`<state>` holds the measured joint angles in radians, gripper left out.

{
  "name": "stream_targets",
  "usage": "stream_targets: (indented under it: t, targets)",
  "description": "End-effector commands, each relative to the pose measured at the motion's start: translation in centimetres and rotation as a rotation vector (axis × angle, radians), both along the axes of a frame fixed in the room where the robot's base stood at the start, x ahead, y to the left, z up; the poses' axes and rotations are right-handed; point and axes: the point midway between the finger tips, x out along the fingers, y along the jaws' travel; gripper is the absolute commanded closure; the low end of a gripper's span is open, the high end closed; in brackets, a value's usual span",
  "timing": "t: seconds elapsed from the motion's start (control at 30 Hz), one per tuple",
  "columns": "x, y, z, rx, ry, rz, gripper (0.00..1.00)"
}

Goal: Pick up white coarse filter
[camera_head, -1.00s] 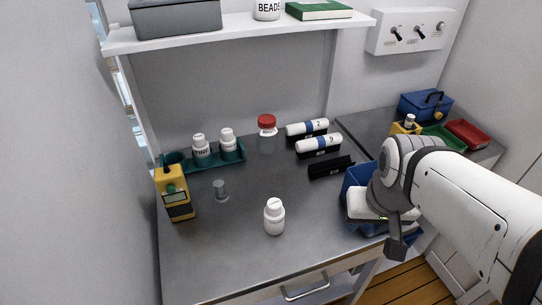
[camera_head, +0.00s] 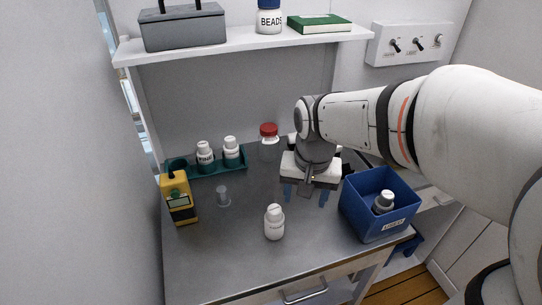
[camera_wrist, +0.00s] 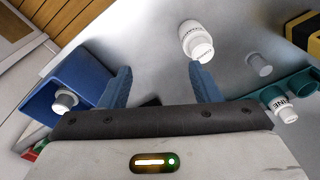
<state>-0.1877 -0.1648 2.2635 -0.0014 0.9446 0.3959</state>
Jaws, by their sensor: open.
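My gripper (camera_head: 305,194) is over the bench, its two blue fingers pointing down, apart and with nothing seen between them; the wrist view shows the same open fingers (camera_wrist: 160,72). The white cylinders with blue bands on black cradles, seen earlier at the back right, are now hidden behind my arm. A dark piece, perhaps a cradle, shows between the fingers in the wrist view (camera_wrist: 151,101).
A white bottle (camera_head: 274,223) stands at the bench front, left of my gripper. A shelf (camera_head: 250,42) overhangs the back.

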Motion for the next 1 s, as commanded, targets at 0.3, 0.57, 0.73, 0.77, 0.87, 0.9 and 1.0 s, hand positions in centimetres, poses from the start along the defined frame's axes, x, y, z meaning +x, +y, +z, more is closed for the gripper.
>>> stream_targets:
  t: [0.3, 0.57, 0.73, 0.77, 0.87, 0.9, 1.0]
  targets:
    - [4.8, 5.8, -1.4, -0.008, 0.093, -0.151, 0.43]
    - [5.0, 6.2, -4.0, -0.011, 0.103, -0.167, 0.43]
    - [4.5, 6.2, -6.0, -0.012, 0.104, -0.166, 0.43]
    - [4.4, 6.2, -6.5, -0.011, 0.103, -0.166, 0.43]
    - [4.3, 6.1, -8.1, -0.011, 0.102, -0.167, 0.43]
    - [4.3, 6.1, -8.5, -0.011, 0.102, -0.167, 0.43]
    - [4.3, 6.1, -9.3, -0.011, 0.1, -0.167, 0.43]
